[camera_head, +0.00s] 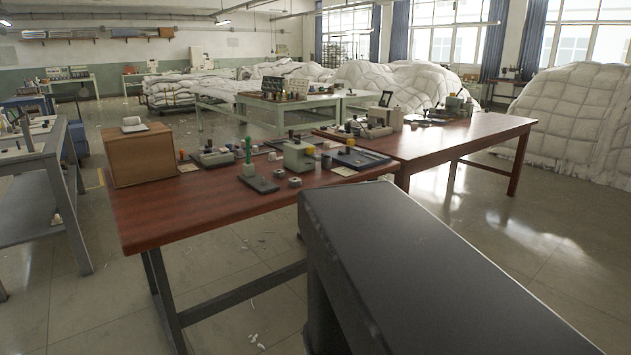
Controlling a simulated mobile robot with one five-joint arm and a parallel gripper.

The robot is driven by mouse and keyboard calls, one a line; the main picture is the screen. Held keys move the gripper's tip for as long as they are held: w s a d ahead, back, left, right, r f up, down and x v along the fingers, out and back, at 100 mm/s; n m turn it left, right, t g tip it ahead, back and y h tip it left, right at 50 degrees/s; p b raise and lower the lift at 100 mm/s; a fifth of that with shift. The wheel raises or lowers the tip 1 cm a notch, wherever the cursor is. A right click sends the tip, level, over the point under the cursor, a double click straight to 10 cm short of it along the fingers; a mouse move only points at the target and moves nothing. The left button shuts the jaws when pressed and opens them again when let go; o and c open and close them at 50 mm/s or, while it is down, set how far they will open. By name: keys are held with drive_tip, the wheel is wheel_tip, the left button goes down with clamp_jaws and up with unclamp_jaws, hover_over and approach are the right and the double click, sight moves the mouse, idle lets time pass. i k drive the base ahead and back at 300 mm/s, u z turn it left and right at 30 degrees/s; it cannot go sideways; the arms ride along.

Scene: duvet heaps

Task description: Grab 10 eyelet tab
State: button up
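I cannot make out a thing marked as the 10 eyelet tab. The near red-brown table (200,208) holds many small parts, too small to tell apart. Among them are a pale flat card (344,171), another small pale card (187,168) beside a box, and small grey round parts (295,182) near the front edge. A green upright tool on a dark base (248,152) and a grey-green bench device (298,154) stand behind these. My gripper is not in view.
A second red-brown table (480,132) adjoins at right. A grey metal bench (30,190) stands at left. White duvet heaps (572,120) fill the right and back. Tiled floor (520,270) is open at right.

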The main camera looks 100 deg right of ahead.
sight(294, 181)
drive_tip(key=k, duration=1.8)
drive_tip(key=z, duration=1.65)
drive_tip(key=i, duration=1)
drive_tip(key=u, duration=0.05)
